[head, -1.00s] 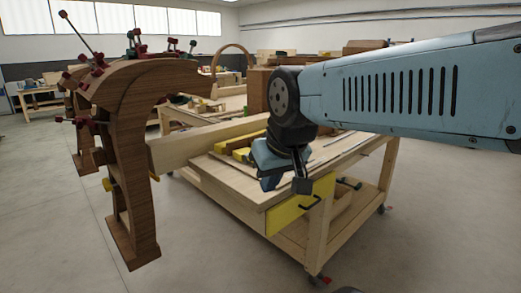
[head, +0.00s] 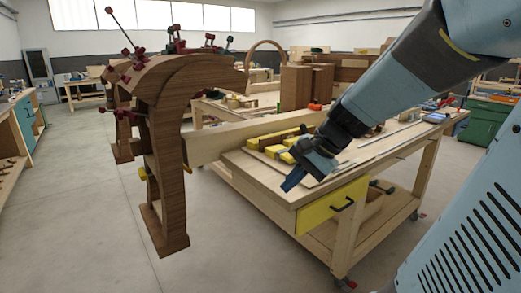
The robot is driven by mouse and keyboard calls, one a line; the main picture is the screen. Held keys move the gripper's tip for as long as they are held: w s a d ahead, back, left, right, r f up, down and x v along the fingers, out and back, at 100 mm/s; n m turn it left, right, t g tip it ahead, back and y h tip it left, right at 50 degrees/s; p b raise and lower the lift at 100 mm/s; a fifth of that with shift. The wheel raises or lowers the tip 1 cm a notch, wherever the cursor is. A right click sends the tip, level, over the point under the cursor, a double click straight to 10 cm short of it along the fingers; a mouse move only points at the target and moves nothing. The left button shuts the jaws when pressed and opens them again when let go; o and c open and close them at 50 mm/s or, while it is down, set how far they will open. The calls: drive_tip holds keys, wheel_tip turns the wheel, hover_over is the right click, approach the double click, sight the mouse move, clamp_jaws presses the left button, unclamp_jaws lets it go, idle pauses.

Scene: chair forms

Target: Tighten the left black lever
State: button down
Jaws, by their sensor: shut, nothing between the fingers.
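Two black handle-like parts show at the near side of the workbench. The left black lever (head: 342,204) is on the yellow drawer-like front (head: 320,208). The right black lever (head: 382,187) is just past the right end of that front. Both are small, so I cannot tell how tight they are. My gripper (head: 292,181) is above the near corner of the benchtop, up and left of the left lever and apart from it in the picture. It is shut and empty, and its fingers point down and left.
A brown curved wooden chair form (head: 168,130) with several red and dark green clamps stands at left. The wooden workbench (head: 262,178) holds yellow blocks (head: 272,141) and wood pieces. A green cabinet (head: 486,121) is at far right. Floor in front is clear.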

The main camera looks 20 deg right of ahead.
drive_tip(key=w+d+f+m+t, duration=0.3)
drive_tip(key=w+d+m+t, duration=0.35)
drive_tip(key=d+m, duration=0.55)
drive_tip(key=w+d+f+m+t, duration=0.3)
drive_tip(key=w+d+m+t, duration=0.2)
drive_tip(key=w+d+m, duration=0.65)
drive_tip(key=shift+n, duration=0.75)
drive_tip(key=w, duration=0.1)
drive_tip(key=w+f, duration=0.1)
drive_tip(key=w, duration=0.1)
drive_tip(key=w+a+f, duration=0.1)
drive_tip(key=w, duration=0.1)
drive_tip(key=shift+w+f, duration=0.1)
drive_tip(key=shift+w, duration=0.05)
drive_tip(key=shift+w+a+r, duration=0.2)
drive_tip(key=shift+w+r, duration=0.25)
drive_tip(key=shift+w, duration=0.2)
drive_tip(key=shift+w+a+r, duration=0.2)
drive_tip(key=shift+w+r, duration=0.2)
drive_tip(key=shift+w, duration=0.2)
drive_tip(key=shift+w+a+r, duration=0.15)
drive_tip(key=shift+w+r, duration=0.15)
drive_tip(key=shift+w, duration=0.15)
